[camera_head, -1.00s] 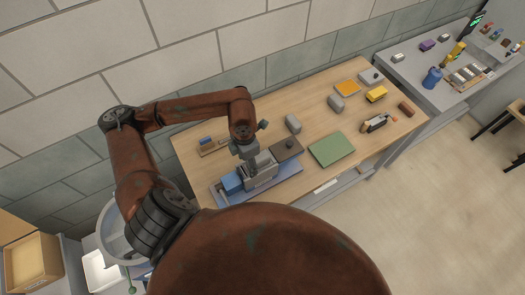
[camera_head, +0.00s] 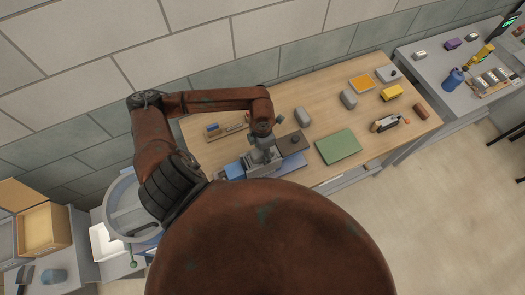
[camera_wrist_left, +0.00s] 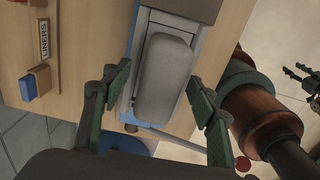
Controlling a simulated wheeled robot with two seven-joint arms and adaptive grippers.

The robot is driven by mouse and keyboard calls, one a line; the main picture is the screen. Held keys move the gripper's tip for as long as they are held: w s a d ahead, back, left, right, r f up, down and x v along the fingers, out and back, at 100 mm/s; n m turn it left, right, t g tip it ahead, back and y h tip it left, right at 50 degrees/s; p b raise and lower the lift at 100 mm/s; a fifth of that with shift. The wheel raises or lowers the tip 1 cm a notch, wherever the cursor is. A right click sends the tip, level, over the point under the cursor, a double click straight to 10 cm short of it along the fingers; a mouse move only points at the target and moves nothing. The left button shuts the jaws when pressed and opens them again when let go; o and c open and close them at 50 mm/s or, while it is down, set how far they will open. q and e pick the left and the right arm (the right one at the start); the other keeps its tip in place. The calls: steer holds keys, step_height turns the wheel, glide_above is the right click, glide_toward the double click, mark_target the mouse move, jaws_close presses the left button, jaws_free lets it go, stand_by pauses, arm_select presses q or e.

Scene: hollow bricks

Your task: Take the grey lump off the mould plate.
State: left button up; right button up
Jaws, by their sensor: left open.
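The grey lump (camera_wrist_left: 163,78) is a rounded oblong block in the left wrist view. It lies on a pale grey plate (camera_wrist_left: 146,42), which I take for the mould plate, over a blue base. My left gripper (camera_wrist_left: 161,92) is open, with one green-padded finger on each side of the lump; I cannot tell whether either touches it. In the head view my left gripper (camera_head: 262,162) is over the blue base (camera_head: 234,170) and hides most of the lump. Dark jaw-like parts, probably my right gripper (camera_wrist_left: 304,84), show at the wrist view's right edge.
A dark plate with a knob (camera_head: 293,141) adjoins the work spot. A green mat (camera_head: 338,146) lies to its right. Grey blocks (camera_head: 302,116) and a yellow item (camera_head: 391,93) stand farther off. A blue block and LINERS sign (camera_wrist_left: 44,40) are at left.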

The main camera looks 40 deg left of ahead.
arm_select(q)
steer(key=shift+f, duration=0.15)
steer(key=c, duration=0.8)
jaws_close()
arm_select(e)
steer(key=shift+d, duration=0.1)
